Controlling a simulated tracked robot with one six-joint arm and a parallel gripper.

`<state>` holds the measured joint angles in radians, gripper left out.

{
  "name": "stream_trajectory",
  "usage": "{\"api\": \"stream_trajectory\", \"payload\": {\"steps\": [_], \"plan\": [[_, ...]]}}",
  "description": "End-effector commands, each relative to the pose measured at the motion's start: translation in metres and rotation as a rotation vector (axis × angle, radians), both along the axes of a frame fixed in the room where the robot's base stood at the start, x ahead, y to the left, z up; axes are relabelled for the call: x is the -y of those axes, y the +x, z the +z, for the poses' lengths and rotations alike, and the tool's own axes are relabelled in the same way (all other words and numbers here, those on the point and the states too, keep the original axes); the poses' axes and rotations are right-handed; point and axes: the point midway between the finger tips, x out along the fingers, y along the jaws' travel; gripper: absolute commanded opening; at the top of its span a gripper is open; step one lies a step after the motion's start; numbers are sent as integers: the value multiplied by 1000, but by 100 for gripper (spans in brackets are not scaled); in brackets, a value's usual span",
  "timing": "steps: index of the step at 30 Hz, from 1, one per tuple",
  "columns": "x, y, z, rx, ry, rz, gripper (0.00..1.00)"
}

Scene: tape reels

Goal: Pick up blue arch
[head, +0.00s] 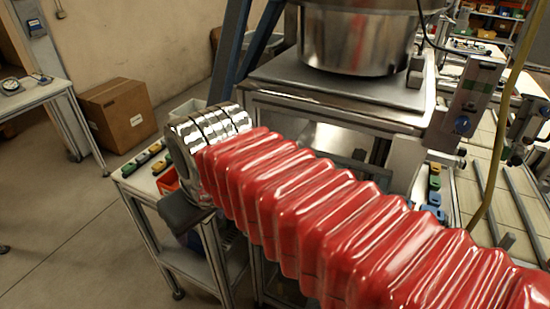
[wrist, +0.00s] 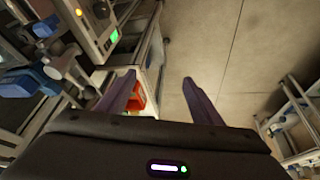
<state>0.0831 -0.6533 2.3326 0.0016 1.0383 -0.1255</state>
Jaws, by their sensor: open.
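I cannot make out a blue arch for certain in either view. Small coloured pieces (head: 142,158) lie in a row on the pale table at the left in the head view, partly hidden by my arm. More small pieces (head: 434,184), some of them blue, sit at the right beyond my red-sleeved arm; their shapes are too small to tell. My gripper (wrist: 158,76) is open in the wrist view, its two purple fingers apart with nothing between them. A red bin (wrist: 138,97) shows beside the left finger, lower down.
A steel bowl (head: 358,38) stands on a metal machine (head: 340,92) behind my arm. A cardboard box (head: 118,115) is on the floor at the left. A metal frame (wrist: 296,120) stands at the right.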

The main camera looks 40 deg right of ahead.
Motion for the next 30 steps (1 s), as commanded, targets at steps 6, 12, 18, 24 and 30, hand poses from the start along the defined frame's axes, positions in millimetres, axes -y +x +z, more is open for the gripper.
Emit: {"api": "stream_trajectory", "payload": {"steps": [6, 12, 18, 24, 30], "plan": [[52, 18, 55, -94, -36, 47, 73], [103, 25, 102, -174, -43, 116, 73], [157, 21, 144, -236, -28, 198, 73], [196, 10, 172, -270, -8, 274, 73], [205, 5, 180, -277, -1, 304, 73]]}}
